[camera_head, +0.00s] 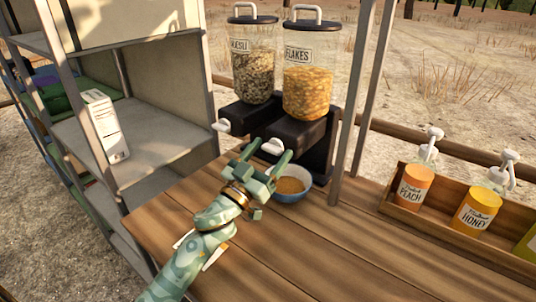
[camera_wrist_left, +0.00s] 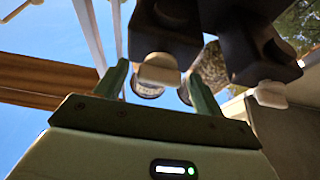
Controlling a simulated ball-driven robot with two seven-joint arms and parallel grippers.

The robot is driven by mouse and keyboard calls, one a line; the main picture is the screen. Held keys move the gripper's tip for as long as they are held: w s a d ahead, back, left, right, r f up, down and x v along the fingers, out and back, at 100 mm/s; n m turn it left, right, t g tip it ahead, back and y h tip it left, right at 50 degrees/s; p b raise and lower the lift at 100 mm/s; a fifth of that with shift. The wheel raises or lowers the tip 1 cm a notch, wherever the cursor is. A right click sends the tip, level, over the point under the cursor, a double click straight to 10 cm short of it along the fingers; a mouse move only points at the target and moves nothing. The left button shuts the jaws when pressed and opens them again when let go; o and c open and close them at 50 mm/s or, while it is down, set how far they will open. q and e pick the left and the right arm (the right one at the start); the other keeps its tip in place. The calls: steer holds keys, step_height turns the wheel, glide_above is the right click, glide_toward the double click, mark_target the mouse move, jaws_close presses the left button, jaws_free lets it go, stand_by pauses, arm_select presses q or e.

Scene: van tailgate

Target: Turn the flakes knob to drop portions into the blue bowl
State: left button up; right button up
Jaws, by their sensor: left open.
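The flakes dispenser (camera_head: 307,92) is a clear canister of orange flakes on a black base. Its white knob (camera_head: 273,146) faces the front. My left gripper (camera_head: 268,155) is open at the knob. In the left wrist view the white knob (camera_wrist_left: 160,70) shows between the two green fingers, with gaps at its sides; I cannot tell whether they touch it. The blue bowl (camera_head: 293,196) stands on the wooden counter below the flakes outlet and holds an orange-brown layer of food. My gripper partly covers the bowl's left side. My right gripper is not in view.
The muesli dispenser (camera_head: 254,72) stands just left, with its own white knob (camera_head: 222,125). A metal post (camera_head: 352,105) rises right of the dispensers. A wooden tray (camera_head: 391,203) with pump bottles sits at right. A grey shelf (camera_head: 165,140) stands left. The front counter is clear.

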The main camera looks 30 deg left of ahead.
arm_select(q)
steer(key=c, duration=1)
steer(key=shift+m, duration=0.4)
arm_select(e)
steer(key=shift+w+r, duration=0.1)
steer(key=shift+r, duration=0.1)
